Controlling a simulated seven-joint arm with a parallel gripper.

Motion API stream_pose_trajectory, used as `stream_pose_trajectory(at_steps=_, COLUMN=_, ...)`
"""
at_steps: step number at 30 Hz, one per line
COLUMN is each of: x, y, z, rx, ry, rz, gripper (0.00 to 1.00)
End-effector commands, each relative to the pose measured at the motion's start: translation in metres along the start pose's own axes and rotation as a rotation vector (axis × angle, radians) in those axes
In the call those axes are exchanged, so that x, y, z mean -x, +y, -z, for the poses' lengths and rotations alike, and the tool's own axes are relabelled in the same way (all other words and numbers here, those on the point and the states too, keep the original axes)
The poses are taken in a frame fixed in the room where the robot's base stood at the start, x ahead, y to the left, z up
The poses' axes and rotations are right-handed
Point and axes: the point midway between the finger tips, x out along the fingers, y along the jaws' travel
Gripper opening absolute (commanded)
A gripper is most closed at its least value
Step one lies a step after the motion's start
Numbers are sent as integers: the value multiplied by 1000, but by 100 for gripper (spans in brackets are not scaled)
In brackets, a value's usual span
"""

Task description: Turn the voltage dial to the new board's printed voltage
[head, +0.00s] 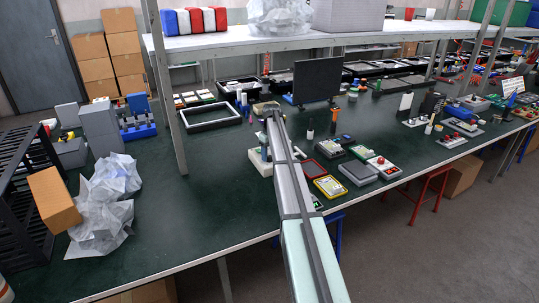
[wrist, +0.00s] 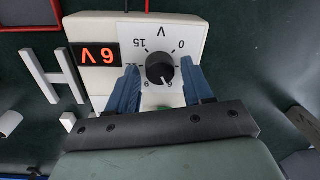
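The black voltage dial (wrist: 160,68) sits on a white scale plate on a pale housing (wrist: 188,26) in the wrist view. The scale appears upside down, with 15 at upper left and 0 at upper right. A display (wrist: 97,54) left of the dial glows orange; its digit reads as 6 or 9 with a V. My gripper (wrist: 160,80) has two blue fingers, apart, one on each side of the dial; I cannot tell whether they touch it. In the head view my gripper (head: 265,108) is far along the bench, and my arm hides the dial. I cannot identify the new board.
White bars (wrist: 62,75) lie left of the housing in the wrist view. In the head view, a yellow-edged tray (head: 330,186) and other devices stand right of my arm. A shelf post (head: 170,110) rises at left. The green bench (head: 200,215) is clear at front left.

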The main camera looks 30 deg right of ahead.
Motion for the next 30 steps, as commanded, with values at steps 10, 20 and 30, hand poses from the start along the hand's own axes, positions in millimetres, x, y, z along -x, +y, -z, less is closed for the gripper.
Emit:
stream_pose_trajectory(at_steps=10, x=0, y=0, z=0, rx=0, ry=0, rz=0, gripper=17)
stream_pose_trajectory(at_steps=20, x=0, y=0, z=0, rx=-12, ry=0, rz=0, gripper=4)
stream_pose_trajectory(at_steps=30, x=0, y=0, z=-1, rx=-175, ry=9, rz=1, gripper=4)
